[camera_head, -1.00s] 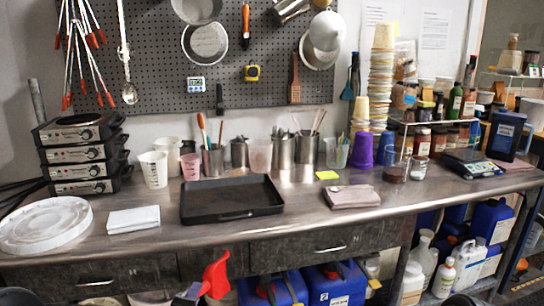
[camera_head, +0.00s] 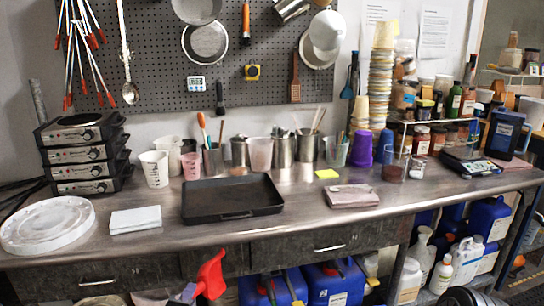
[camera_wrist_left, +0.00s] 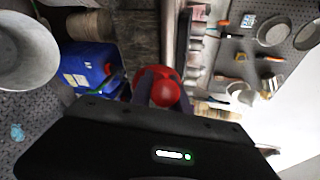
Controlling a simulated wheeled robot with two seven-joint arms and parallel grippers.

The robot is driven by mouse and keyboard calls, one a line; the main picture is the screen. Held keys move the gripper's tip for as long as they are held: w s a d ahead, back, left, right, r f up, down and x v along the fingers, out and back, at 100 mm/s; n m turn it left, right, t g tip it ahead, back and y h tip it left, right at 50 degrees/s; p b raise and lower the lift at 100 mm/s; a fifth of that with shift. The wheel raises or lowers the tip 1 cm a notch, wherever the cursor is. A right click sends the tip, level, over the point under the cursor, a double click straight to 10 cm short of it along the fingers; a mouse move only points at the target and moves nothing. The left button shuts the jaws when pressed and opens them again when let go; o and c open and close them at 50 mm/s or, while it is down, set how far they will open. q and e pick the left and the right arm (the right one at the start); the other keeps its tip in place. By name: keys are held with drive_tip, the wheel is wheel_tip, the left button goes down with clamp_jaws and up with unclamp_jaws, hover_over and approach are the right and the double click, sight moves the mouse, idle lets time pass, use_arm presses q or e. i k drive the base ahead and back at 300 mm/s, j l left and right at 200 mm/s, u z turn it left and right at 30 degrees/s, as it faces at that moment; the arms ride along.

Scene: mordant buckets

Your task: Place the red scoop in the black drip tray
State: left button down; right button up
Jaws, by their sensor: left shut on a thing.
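The red scoop (camera_head: 212,276) is held upright at the bottom of the head view, in front of the bench and below its front edge. My left gripper (camera_head: 196,291) is shut on it. In the left wrist view the scoop's red part (camera_wrist_left: 163,93) shows between the dark fingers (camera_wrist_left: 157,84). The black drip tray (camera_head: 232,211) lies flat on the steel bench, above the scoop in the picture, and looks empty. My right gripper is not clearly visible.
A folded white cloth (camera_head: 135,220) lies left of the tray, and a pinkish folded cloth (camera_head: 352,196) lies right of it. Cups and metal pots (camera_head: 283,150) stand behind. The bench's front edge (camera_head: 250,240) lies between scoop and tray. Blue jugs (camera_head: 334,285) stand below.

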sight(203, 219)
drive_tip(key=l+z, duration=0.6)
drive_tip(key=z, duration=0.15)
